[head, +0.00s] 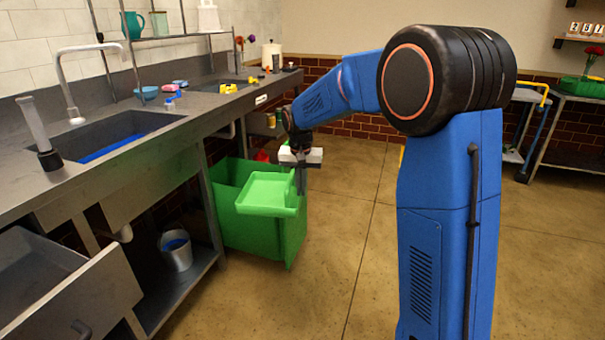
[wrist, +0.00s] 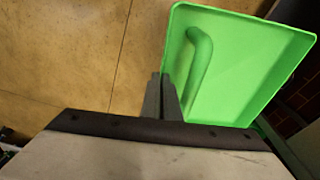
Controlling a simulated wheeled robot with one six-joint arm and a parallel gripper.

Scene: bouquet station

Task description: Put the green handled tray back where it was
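The green handled tray (head: 266,192) is a shallow, square, bright green tray, roughly level at the green bin's top in the head view. In the wrist view the tray (wrist: 248,62) fills the upper right, with its raised handle (wrist: 200,62) along the left part. My gripper (head: 301,180) points down at the tray's right edge. In the wrist view its fingers (wrist: 167,95) are close together at the tray's lower-left edge, beside the handle, and look closed on the rim. I cannot tell whether the tray also touches the bin.
The large green bin (head: 250,234) stands on the floor beside the steel sink counter (head: 190,108). A bucket (head: 176,250) stands on the lower shelf, and a drawer (head: 75,290) juts out at front left. A cart (head: 522,125) stands at the right. The middle floor is clear.

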